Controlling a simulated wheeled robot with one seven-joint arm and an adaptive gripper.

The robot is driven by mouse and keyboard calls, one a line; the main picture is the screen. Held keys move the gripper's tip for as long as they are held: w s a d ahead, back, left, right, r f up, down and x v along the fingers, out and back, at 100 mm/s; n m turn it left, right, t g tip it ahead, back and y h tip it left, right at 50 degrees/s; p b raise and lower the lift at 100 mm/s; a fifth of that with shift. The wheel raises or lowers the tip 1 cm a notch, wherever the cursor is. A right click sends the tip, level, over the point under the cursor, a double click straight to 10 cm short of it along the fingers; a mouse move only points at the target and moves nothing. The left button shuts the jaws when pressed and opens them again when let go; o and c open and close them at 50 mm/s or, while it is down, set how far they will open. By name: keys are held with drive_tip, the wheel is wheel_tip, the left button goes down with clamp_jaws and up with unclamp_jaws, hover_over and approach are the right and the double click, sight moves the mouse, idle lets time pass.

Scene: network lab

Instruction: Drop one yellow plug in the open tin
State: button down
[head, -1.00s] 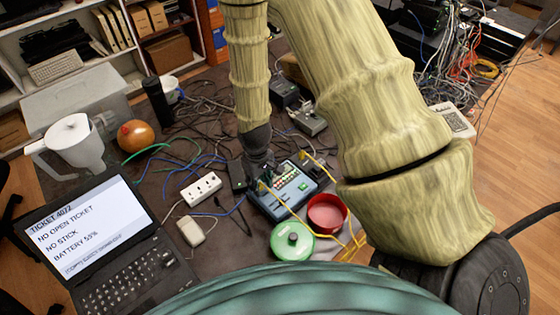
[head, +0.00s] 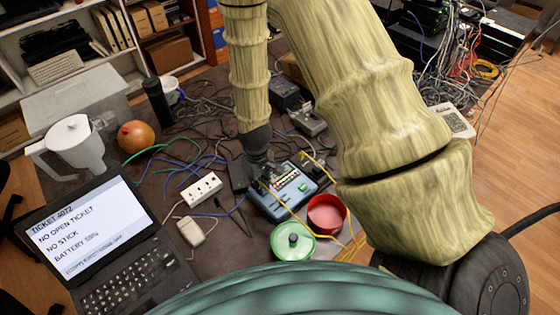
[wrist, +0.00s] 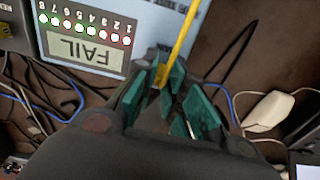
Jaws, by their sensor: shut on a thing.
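My gripper (head: 262,180) is at the left edge of the blue cable tester (head: 296,190). In the wrist view my gripper (wrist: 168,88) is shut on a yellow plug (wrist: 162,76), mostly hidden between the teal fingers; its yellow cable (wrist: 184,40) rises past the tester. I cannot tell whether the plug is still seated in the tester. A second yellow cable end (head: 303,154) is at the tester's far right edge. The open red tin (head: 343,222) stands right of the tester, near the yellow cables. The tester's screen (wrist: 88,55) reads FAIL in the wrist view.
A green round lid (head: 292,241) lies left of the tin. A white power strip (head: 201,189), a white adapter (head: 192,231) and a laptop (head: 100,235) are to the left. Loose cables cover the table behind. Yellow cables run around the tin.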

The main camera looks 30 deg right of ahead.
drive_tip(key=shift+r, duration=0.2)
drive_tip(key=shift+r+p, duration=1.65)
drive_tip(key=shift+r, duration=0.25)
